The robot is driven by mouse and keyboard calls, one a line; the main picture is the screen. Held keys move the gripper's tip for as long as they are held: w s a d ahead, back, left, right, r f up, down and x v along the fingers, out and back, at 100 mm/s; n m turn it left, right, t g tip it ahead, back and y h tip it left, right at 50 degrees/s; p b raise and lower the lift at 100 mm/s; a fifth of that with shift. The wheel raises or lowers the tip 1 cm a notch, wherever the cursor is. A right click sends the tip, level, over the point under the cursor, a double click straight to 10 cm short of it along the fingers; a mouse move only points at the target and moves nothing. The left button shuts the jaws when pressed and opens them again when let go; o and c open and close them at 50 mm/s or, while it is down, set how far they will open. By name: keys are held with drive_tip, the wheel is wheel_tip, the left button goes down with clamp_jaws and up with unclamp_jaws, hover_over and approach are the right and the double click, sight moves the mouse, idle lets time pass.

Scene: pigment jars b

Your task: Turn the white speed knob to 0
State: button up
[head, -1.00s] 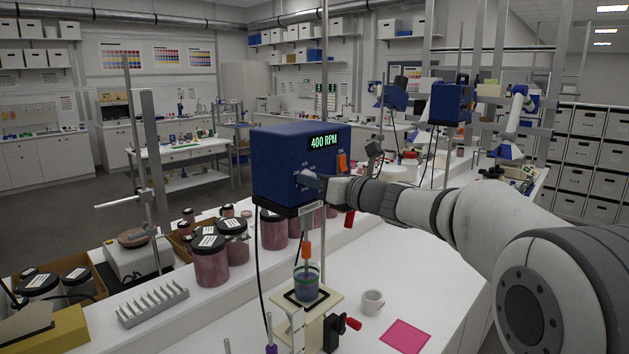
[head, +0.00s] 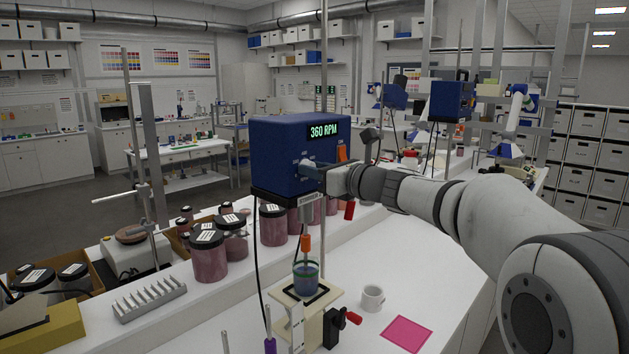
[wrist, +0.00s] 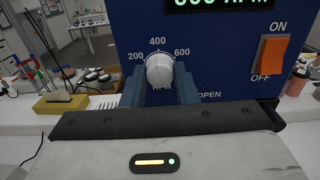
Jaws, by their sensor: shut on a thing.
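The blue stirrer box (head: 288,155) stands above the bench on a stand, and its green display (head: 323,131) reads 360 RPM. The white speed knob (wrist: 160,70) is on its front panel, with scale marks 200, 400 and 600 around it in the wrist view. My gripper (wrist: 161,84) is shut on the knob, with one blue finger on each side of it. In the head view my gripper (head: 311,174) reaches the panel from the right and hides the knob. The orange switch (wrist: 270,56) sits between ON and OFF at the right of the panel.
Below the box, a beaker (head: 306,277) stands on a small plate under the stirring shaft. A white mug (head: 372,298) and a pink square (head: 408,334) lie to the right. Jars with dark lids (head: 208,256) stand on the left.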

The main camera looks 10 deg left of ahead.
drive_tip(key=n+b, duration=1.9)
drive_tip(key=n, duration=0.2)
drive_tip(key=shift+f, duration=0.1)
drive_tip(key=shift+n, duration=0.4)
drive_tip(key=o, duration=1)
drive_tip(key=shift+d+b, duration=0.1)
drive_tip(key=shift+b, duration=0.2)
